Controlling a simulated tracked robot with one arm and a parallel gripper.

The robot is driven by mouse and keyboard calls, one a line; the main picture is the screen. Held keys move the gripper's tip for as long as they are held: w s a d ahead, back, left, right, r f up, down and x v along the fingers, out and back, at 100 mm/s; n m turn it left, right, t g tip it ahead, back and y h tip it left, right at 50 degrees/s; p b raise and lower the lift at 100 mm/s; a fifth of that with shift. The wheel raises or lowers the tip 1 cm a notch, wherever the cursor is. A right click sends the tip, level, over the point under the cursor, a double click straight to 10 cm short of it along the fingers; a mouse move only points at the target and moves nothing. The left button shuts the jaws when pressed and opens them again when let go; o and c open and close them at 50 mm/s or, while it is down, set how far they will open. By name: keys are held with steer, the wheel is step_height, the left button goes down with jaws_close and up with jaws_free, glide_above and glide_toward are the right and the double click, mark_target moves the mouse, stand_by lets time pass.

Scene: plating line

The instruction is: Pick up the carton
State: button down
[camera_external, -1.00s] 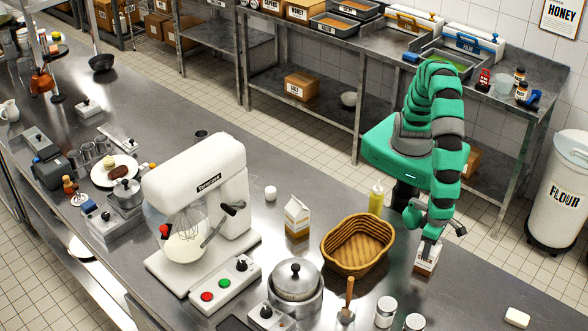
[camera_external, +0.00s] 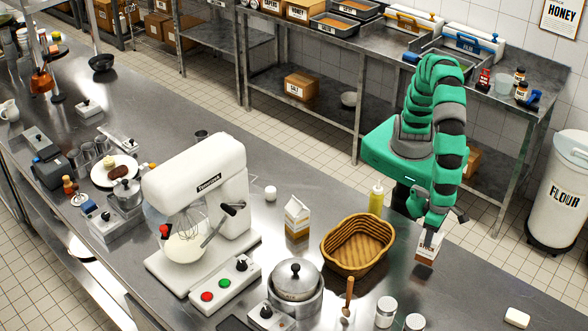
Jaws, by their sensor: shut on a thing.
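A small white and brown carton (camera_external: 426,254) is between the fingers of my gripper (camera_external: 430,239), to the right of the wicker basket. My gripper points down and is shut on the carton's upper part, hiding some of it. The carton seems a little above the steel counter. A second carton, white with a gabled top and a brown band (camera_external: 297,217), stands upright on the counter to the left of the basket.
The wicker basket (camera_external: 357,245) is close on the left, with a yellow bottle (camera_external: 376,199) behind it. Jars (camera_external: 386,312) and a wooden-handled tool (camera_external: 348,298) are in front. A white block (camera_external: 517,318) lies at the right. The counter between is clear.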

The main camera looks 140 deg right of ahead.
steer(key=s+d+r+b, duration=0.1)
steer(key=s+d+b, duration=0.1)
steer(key=s+d, duration=0.8)
steer(key=w+a+n+p, duration=0.1)
steer(key=w+a+n, duration=0.4)
steer(key=w, duration=0.5)
steer(key=w+a+n+p, duration=0.2)
steer(key=w+a+n, duration=0.4)
steer(key=w+n, duration=0.3)
steer(key=w+a+f+n+p, duration=0.1)
steer(key=w+a+n, duration=0.5)
steer(key=w, duration=0.6)
steer(key=shift+w+n+p, duration=0.15)
steer(key=shift+n+p, duration=0.25)
steer(key=shift+p, duration=0.15)
stand_by(1.1)
steer(key=shift+f, duration=0.1)
steer(key=shift+f+p, duration=0.45)
steer(key=shift+f, duration=1.2)
